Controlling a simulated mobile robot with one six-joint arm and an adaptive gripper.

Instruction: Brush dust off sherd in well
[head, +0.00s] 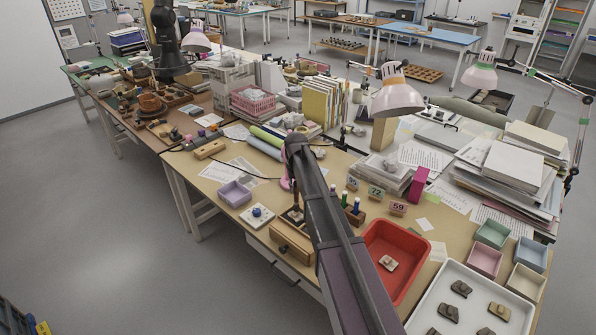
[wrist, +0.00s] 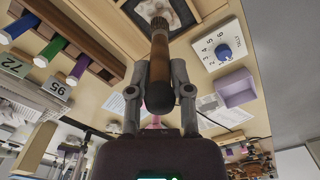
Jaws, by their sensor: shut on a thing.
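My gripper (wrist: 159,78) is shut on a brush (wrist: 159,55) with a brown wooden handle. The handle's dark rounded end points toward the wrist camera, and the bristles point away. The bristle end is over a pale sherd (wrist: 147,8) in a dark-lined well in a wooden block (wrist: 205,8). The sherd is partly hidden by the brush and cut off by the picture's top edge. I cannot tell whether the bristles touch it. In the head view the wooden block (head: 291,244) stands at the table's front edge, and my arm hides most of the gripper.
A white dial box (head: 257,216) and a lilac tray (head: 235,193) stand left of the block. Right of my arm are a red tray (head: 416,240) holding a sherd, and a white tray (head: 479,270) with several sherds. A pen rack (wrist: 75,40) and number cards stand close by.

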